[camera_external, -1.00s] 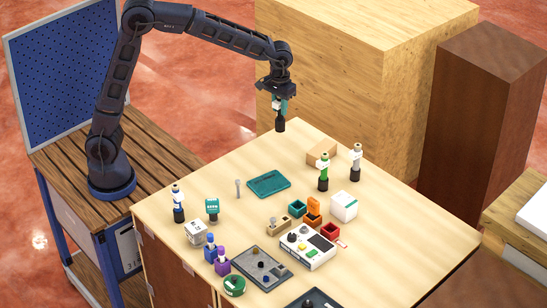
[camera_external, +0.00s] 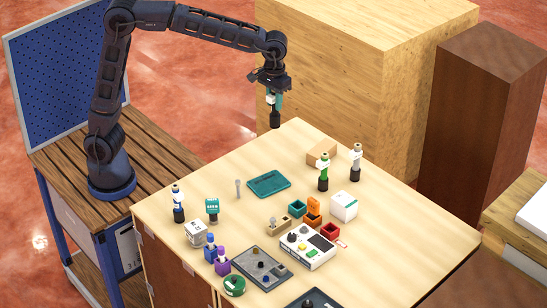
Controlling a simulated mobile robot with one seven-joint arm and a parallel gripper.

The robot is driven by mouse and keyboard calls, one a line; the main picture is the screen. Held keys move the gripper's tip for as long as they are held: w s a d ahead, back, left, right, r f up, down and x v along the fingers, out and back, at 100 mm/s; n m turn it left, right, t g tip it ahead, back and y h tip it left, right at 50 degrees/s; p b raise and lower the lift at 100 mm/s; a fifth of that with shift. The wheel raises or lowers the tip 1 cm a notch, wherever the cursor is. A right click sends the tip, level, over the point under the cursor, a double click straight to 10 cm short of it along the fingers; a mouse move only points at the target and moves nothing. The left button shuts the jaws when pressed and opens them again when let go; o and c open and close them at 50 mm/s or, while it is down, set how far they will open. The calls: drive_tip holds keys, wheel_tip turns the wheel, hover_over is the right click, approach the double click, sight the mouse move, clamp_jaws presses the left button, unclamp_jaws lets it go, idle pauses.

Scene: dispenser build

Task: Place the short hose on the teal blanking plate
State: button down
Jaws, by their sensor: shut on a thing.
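The teal blanking plate (camera_external: 275,185) lies flat on the table, left of its middle. My gripper (camera_external: 272,92) is above the table's far edge, behind the plate and clear of it. It is shut on a small upright teal and white piece with a black lower end (camera_external: 275,118), which hangs in the air. The fingertips are too small to make out clearly. I cannot tell for sure which thing is the short hose.
A white control box (camera_external: 307,249), a grey tray (camera_external: 249,261) and small bins crowd the front. The back left tabletop is clear.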

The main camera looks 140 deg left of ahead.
drive_tip(key=w+d, duration=0.3)
drive_tip(key=d, duration=0.2)
wheel_tip(320, 180, down, 20)
drive_tip(key=shift+r, duration=0.2)
idle(0.4)
drive_tip(key=shift+d+f, duration=0.1)
drive_tip(key=c, duration=1.2)
unclamp_jaws()
drive_tip(key=shift+o, duration=0.2)
